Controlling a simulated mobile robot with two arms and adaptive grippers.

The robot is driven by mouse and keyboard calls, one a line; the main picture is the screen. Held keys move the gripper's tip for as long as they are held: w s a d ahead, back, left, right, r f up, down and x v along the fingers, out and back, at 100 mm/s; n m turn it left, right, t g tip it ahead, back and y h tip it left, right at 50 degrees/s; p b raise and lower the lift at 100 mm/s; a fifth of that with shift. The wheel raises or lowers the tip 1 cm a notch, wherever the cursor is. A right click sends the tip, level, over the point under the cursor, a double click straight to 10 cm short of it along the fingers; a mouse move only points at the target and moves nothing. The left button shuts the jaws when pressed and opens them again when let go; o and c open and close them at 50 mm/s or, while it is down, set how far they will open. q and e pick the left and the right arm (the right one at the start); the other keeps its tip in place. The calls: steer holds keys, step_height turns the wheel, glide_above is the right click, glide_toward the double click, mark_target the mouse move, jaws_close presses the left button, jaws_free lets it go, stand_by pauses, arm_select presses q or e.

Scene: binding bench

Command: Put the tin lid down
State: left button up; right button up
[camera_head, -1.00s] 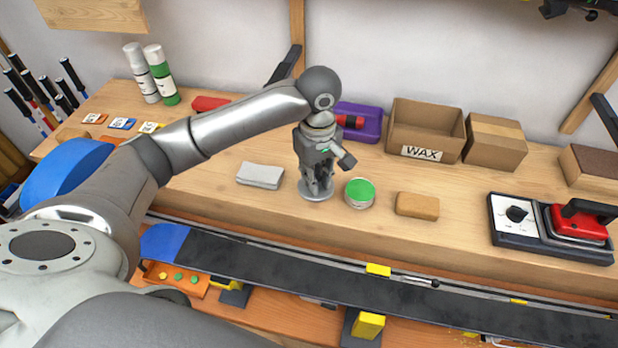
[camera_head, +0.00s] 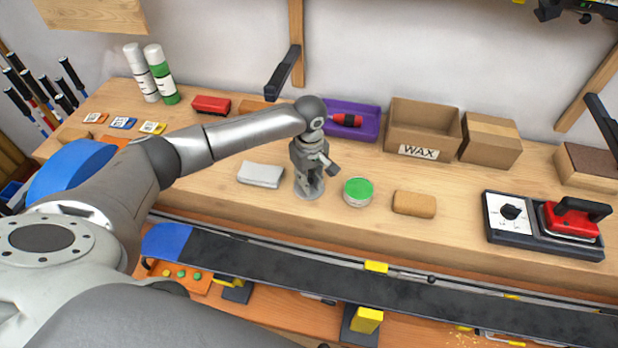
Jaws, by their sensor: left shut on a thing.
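The tin lid (camera_head: 301,193) is a grey round disc, partly hidden under my left gripper. My left gripper (camera_head: 309,189) points down over it and is shut on it. The lid is at or very near the bench top; I cannot tell whether it touches. The open tin (camera_head: 358,192) with green contents stands just right of it, apart from the lid. My right gripper is not in view.
A grey cloth or pad (camera_head: 261,174) lies left of the gripper. A cork block (camera_head: 414,204) lies right of the tin, and a red waxing iron (camera_head: 571,220) sits on its base farther right. A wax box (camera_head: 425,128) stands behind.

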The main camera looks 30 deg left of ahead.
mark_target(310, 180)
arm_select(q)
steer(key=o, duration=0.9)
steer(key=shift+f, duration=0.1)
steer(key=shift+c, duration=0.2)
steer(key=shift+r, duration=0.2)
step_height(310, 180, up, 12)
steer(key=b, duration=0.2)
